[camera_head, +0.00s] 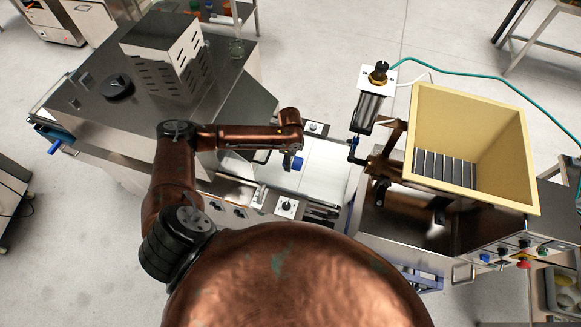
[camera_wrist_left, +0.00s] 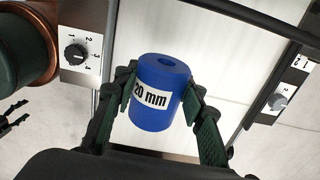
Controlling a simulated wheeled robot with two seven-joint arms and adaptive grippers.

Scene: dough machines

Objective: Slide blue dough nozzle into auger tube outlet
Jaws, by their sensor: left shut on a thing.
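The blue dough nozzle (camera_wrist_left: 157,100) is a short cylinder with a hole in its end face and a "20 mm" label. My left gripper (camera_wrist_left: 163,105) is shut on it, one finger on each side. In the head view the nozzle (camera_head: 294,163) shows below my left wrist, over the pale conveyor; the fingers there are mostly hidden. The dough machine with the cream hopper (camera_head: 497,155) stands to the right. A brownish tube-like part (camera_head: 383,165) sits at its left side, apart from the nozzle; its outlet opening cannot be made out. My right gripper is not identifiable.
A pale conveyor belt (camera_head: 323,165) runs between the steel machine (camera_head: 110,95) on the left and the hopper machine. A motor unit (camera_head: 369,108) with a teal hose (camera_head: 470,75) stands behind the brown part. Dial boxes (camera_wrist_left: 80,54) flank the belt.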

